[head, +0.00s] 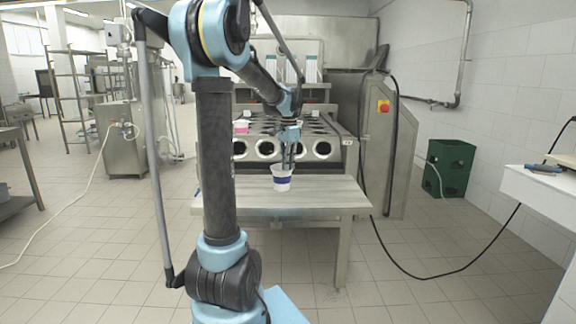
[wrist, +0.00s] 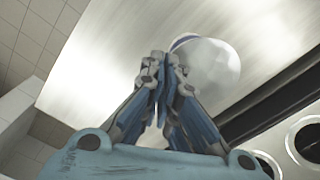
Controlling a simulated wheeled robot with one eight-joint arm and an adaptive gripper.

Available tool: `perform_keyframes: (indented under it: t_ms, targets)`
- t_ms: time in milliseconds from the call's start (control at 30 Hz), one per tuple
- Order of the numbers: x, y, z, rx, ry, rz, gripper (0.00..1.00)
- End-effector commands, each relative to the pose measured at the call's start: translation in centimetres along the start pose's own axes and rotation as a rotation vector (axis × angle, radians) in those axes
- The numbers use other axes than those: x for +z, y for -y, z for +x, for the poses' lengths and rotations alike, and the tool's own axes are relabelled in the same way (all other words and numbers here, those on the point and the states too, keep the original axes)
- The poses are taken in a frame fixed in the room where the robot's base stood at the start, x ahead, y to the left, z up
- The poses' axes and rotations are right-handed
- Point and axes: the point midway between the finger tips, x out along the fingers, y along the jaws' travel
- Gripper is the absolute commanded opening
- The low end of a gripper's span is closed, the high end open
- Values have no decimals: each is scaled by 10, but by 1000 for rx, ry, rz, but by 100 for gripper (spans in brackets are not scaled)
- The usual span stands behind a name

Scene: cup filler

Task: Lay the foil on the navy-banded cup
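The navy-banded cup (head: 282,180) stands upright on the steel table, white with a dark blue band. My gripper (head: 289,164) points down just above and beside its rim. In the wrist view my gripper's fingers (wrist: 163,68) are close together, their tips beside a round white surface (wrist: 212,66). A little navy shows at that surface's upper left edge. I cannot tell whether this surface is the foil or the cup's inside. I see no separate foil for certain, and whether a thin edge lies between the fingertips is hidden.
The steel table (head: 335,196) is otherwise clear. Behind it stands the filling machine with a plate of round holes (head: 310,127) and a pink-marked cup (head: 241,127) at its left. A green crate (head: 447,168) and a white side counter (head: 545,190) are at the right.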

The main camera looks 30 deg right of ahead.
Motion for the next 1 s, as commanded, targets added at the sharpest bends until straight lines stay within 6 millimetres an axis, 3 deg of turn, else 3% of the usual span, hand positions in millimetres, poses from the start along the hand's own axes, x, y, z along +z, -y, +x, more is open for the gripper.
perform_keyframes:
  t_ms: [767, 900, 1000]
  targets:
    - [0, 0, 2, 0, 0, 0, 0]
    - [0, 0, 2, 0, 0, 0, 28]
    - [0, 0, 2, 0, 0, 0, 28]
